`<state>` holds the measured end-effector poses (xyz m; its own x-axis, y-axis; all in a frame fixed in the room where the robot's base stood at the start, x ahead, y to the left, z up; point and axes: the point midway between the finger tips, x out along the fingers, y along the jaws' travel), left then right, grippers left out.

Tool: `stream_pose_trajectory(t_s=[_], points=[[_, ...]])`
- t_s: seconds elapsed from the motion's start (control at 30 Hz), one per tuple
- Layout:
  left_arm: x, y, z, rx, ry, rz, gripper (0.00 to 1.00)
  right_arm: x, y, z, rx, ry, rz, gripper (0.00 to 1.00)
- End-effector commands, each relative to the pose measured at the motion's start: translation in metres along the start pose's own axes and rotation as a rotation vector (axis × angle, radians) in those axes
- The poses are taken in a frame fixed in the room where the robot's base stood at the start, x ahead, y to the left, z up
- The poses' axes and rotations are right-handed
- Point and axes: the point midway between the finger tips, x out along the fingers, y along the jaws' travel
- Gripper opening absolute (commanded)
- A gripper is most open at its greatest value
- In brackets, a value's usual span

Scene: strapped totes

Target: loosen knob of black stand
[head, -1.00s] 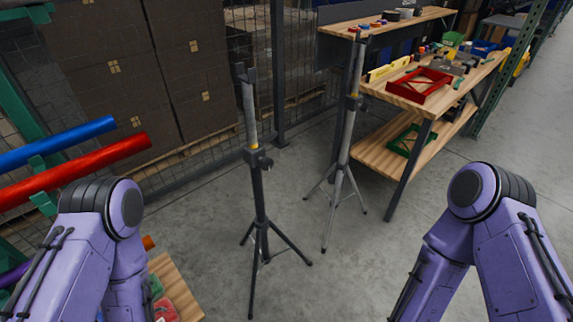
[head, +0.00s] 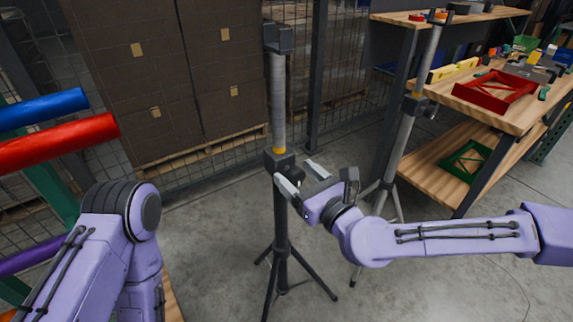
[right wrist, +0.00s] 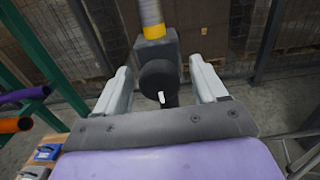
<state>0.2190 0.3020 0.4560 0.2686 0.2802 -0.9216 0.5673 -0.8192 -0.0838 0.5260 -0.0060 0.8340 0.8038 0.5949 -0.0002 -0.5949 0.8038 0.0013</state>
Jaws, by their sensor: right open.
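The black stand (head: 281,215) stands upright on its tripod legs in the middle of the head view, with a grey inner pole and a yellow band above its black collar. Its black knob (right wrist: 159,78) shows in the right wrist view, round with a small white mark, between my two fingers and beyond the palm. In the head view the knob is hidden by my right gripper (head: 302,176), which is at collar height. My right gripper is open, one finger on each side of the knob, with gaps visible. My left gripper is out of view; only my left arm shows.
A second, grey tripod stand (head: 404,140) is to the right, behind my right forearm. A wooden workbench (head: 520,118) with a red frame (head: 495,91) stands at right. Blue and red tubes (head: 60,140) are at left. Wire fencing and brown boxes (head: 130,70) stand behind.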

Motion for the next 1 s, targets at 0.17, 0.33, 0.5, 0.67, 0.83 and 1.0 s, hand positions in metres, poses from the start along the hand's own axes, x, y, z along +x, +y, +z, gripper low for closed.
stream_pose_trajectory(t_s=[0.17,0.33,0.5,0.67,0.83,1.0], points=[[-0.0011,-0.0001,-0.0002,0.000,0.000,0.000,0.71,0.0042,0.0000,-0.0006,0.000,0.001,-0.009,0.71],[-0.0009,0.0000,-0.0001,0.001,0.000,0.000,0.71,0.0042,-0.0002,-0.0009,0.000,0.001,-0.010,0.71],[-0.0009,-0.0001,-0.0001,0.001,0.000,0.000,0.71,0.0041,-0.0001,-0.0009,0.000,0.001,-0.009,0.26],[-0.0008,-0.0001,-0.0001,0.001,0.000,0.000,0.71,0.0041,-0.0002,-0.0009,-0.002,0.001,-0.009,0.19],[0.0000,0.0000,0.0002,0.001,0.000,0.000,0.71,0.0041,-0.0001,-0.0011,-0.025,0.001,-0.009,0.19],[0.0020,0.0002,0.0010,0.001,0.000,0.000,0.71,0.0041,0.0003,-0.0010,-0.099,0.001,-0.009,0.19]])
